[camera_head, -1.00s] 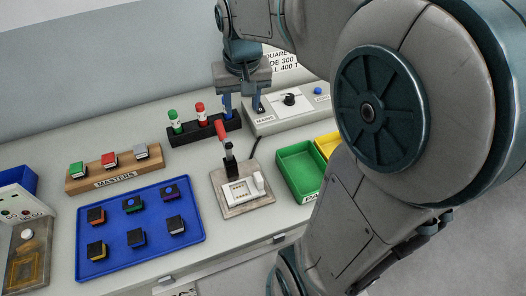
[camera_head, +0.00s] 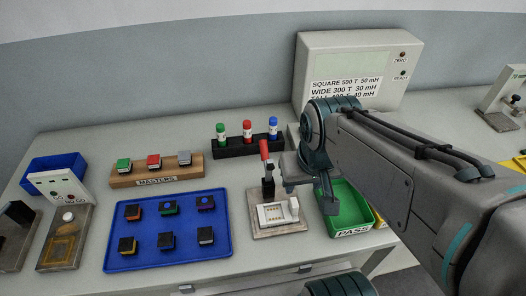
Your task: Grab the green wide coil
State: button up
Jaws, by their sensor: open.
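The blue tray (camera_head: 218,258) holds several small dark coils in two rows. The other coils show orange, purple, yellow, blue and dark tones. A green block (camera_head: 124,165) sits at the left of the wooden MASTERS rack (camera_head: 122,181). My gripper (camera_head: 326,203) is open, right of the tray, between the lever fixture and the green bin. It is apart from the coils, and its fingertips are partly hard to make out.
The lever fixture (camera_head: 281,231) with a red handle stands between tray and gripper. The green PASS bin (camera_head: 350,208) is beside the gripper. A black rack (camera_head: 234,151) holds green, red and blue bottles. A large meter box (camera_head: 358,65) stands behind my arm.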

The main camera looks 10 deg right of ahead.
aim_at(167, 208)
jog(key=k, duration=0.5)
jog(key=z, duration=2.85)
jog(key=k, duration=1.9)
jog(key=u, duration=2)
jog(key=i, duration=0.3)
jog(key=u, duration=0.1)
